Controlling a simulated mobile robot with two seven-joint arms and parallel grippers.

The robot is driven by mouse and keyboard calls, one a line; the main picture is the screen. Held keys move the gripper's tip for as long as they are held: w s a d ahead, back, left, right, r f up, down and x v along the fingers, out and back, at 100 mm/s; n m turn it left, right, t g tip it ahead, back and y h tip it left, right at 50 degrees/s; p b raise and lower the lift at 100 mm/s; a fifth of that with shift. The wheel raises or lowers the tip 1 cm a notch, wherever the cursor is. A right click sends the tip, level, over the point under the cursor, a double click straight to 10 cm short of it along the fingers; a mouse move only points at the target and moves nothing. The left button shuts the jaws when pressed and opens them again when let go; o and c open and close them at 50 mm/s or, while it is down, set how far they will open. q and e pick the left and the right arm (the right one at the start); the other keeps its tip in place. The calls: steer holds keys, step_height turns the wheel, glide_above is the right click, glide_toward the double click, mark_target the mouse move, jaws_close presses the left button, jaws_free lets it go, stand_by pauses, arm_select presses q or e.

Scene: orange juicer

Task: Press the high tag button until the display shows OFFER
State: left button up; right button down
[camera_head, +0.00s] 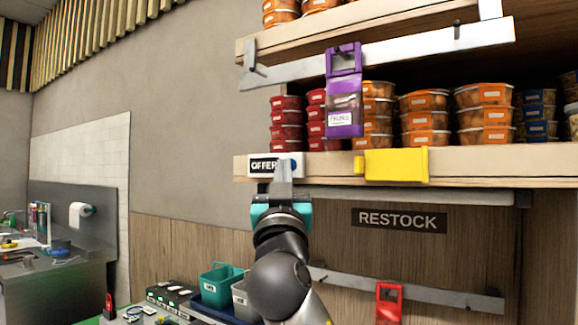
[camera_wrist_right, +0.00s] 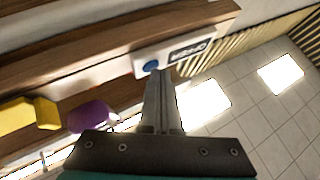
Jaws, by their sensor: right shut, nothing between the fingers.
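The high tag (camera_head: 258,166) is a small white unit on the front edge of the shelf, at its left end. Its dark display reads OFFER in the head view. My right gripper (camera_head: 283,166) is shut and empty, pointing up at the tag's right part. Its fingertips (camera_wrist_right: 158,76) are at or just below the button; I cannot tell whether they touch it. In the head view the gripper partly hides the tag's button end. My left gripper is not in view.
A yellow holder (camera_head: 396,165) is fixed to the same shelf edge, right of the tag. A purple holder (camera_head: 344,105) hangs from the rail above. Stacked food tubs (camera_head: 425,110) fill the shelf. A RESTOCK sign (camera_head: 399,220) and a red holder (camera_head: 389,302) are below.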

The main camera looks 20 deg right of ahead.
steer(key=shift+s+a, duration=0.1)
stand_by(0.3)
steer(key=shift+s+a, duration=0.4)
steer(key=shift+a, duration=0.15)
steer(key=shift+s+a+b, duration=0.25)
steer(key=shift+s+a, duration=0.55)
steer(key=shift+a, duration=0.2)
steer(key=shift+s+a+b, duration=0.2)
steer(key=shift+s+a, duration=0.55)
steer(key=shift+a, duration=0.2)
steer(key=s+a+b, duration=0.1)
steer(key=s+a, duration=0.2)
steer(key=a, duration=0.1)
steer(key=shift+s+a, duration=0.35)
steer(key=shift+a, duration=0.05)
steer(key=shift+f, duration=0.1)
